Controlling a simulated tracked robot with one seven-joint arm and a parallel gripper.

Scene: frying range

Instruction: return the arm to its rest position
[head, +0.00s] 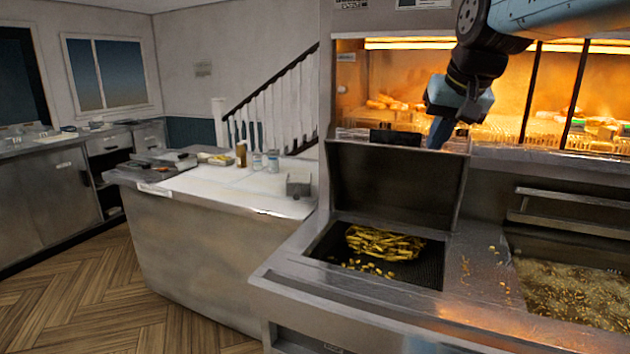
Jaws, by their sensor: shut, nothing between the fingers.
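My gripper (437,136) is at the upper right of the head view, at the end of my blue and black arm, pointing down. It is shut and holds nothing. Its tips are just above and behind the top edge of the raised steel panel (395,185), partly hidden by that edge. I cannot tell whether they touch it. The arm reaches in from the top right, in front of the lit warming cabinet (400,65).
A dark tray (430,270) with fries (383,243) lies below the panel. A fryer vat (575,290) with bubbling oil is at right. A steel counter (225,200) with bottles and a cutting board stands left of the range. The wooden floor (85,295) is clear.

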